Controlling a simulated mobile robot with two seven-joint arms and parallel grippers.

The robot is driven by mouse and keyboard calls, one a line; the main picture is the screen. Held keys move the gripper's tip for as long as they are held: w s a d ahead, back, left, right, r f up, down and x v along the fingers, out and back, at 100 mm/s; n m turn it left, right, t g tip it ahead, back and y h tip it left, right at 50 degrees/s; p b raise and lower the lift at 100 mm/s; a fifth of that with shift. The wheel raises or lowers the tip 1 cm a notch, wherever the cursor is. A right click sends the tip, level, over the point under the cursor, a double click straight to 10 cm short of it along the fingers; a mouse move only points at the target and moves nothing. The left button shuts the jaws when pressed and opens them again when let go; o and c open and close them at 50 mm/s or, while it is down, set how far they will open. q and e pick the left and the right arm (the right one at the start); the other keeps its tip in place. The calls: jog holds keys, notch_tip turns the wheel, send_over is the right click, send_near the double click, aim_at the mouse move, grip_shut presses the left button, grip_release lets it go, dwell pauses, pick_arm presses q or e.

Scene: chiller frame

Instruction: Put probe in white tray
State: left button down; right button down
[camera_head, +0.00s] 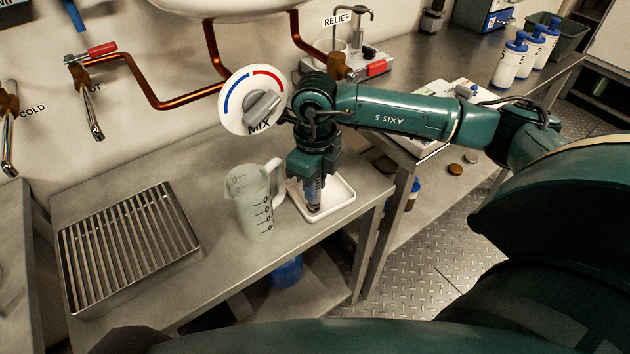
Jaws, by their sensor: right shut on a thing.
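My right gripper (312,178) points down over the white tray (338,206) on the metal bench. It is shut on the probe (313,197), a slim upright piece with a blue-grey upper part and a darker lower end. The probe's lower end is over the inside of the white tray; I cannot tell whether it touches the tray floor. The gripper hides the probe's top and part of the tray's back rim. My left gripper is not in view.
A clear measuring jug (255,203) stands close to the left of the tray. A slatted metal drain rack (130,240) lies on the left of the bench (215,180). Several pump bottles (513,62) stand far right.

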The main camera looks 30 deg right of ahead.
jog(key=shift+f, duration=0.25)
jog(key=c, duration=1.2)
grip_release()
jog(key=shift+r, duration=0.1)
notch_tip(320, 180, up, 8)
jog(key=shift+f, duration=0.1)
